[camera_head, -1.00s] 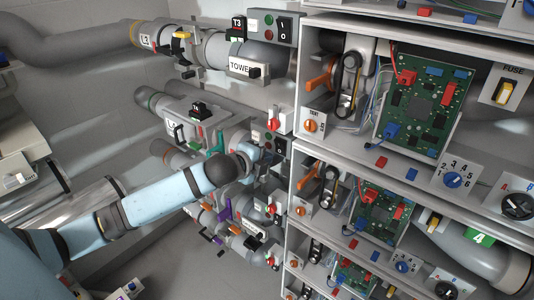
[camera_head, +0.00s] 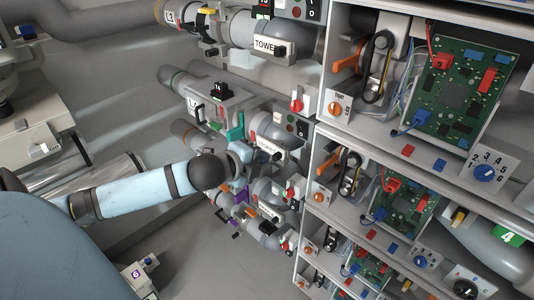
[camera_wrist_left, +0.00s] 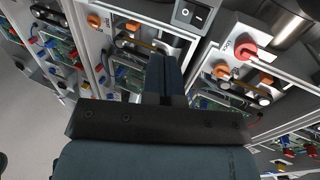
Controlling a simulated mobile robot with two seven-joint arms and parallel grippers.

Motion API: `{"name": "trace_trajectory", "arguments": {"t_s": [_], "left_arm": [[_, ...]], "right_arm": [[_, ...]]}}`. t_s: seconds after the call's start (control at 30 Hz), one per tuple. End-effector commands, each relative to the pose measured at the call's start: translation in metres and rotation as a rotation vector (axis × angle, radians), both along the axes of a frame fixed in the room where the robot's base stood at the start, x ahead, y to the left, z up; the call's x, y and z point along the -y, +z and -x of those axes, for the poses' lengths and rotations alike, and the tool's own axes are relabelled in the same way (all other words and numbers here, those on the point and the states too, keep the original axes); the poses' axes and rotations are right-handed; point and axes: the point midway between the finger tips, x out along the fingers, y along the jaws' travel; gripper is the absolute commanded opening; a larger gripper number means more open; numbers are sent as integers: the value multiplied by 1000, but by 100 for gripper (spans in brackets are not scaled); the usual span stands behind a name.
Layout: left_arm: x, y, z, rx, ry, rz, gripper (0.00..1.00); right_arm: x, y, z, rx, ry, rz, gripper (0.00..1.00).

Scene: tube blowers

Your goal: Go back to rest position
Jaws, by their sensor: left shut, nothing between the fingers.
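My left arm (camera_head: 130,193) comes in from the left in the head view, light blue with dark joints. Its wrist end is in front of the stacked pipe units, beside the shelf's left edge. The left gripper's fingers are too small to make out there. In the left wrist view the left gripper (camera_wrist_left: 166,72) is shut, its two dark fingers together with nothing between them. Shelf panels and switches lie beyond the fingertips; I cannot tell the gap. My right gripper is in neither view.
A tall shelf with green circuit boards (camera_head: 460,92), orange handles (camera_head: 347,63) and knobs fills the right. Pipes, one with a TOWER label (camera_head: 268,45), stick out left of it. A pale bench (camera_head: 40,140) stands at far left. Grey floor shows below the arm.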

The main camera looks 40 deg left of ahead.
Motion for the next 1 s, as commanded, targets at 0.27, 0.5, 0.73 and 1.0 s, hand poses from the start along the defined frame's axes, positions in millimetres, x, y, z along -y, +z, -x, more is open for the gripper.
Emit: {"name": "trace_trajectory", "arguments": {"t_s": [0.27,0.5,0.73,1.0], "left_arm": [[0,-1,0,-2,1,4,0],[23,-50,20,-98,65,271,0],[88,-141,84,-278,259,802,0],[164,-197,159,-412,492,1251,0]], "right_arm": [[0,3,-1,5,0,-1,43],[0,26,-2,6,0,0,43],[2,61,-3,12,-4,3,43],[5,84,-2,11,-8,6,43]]}}
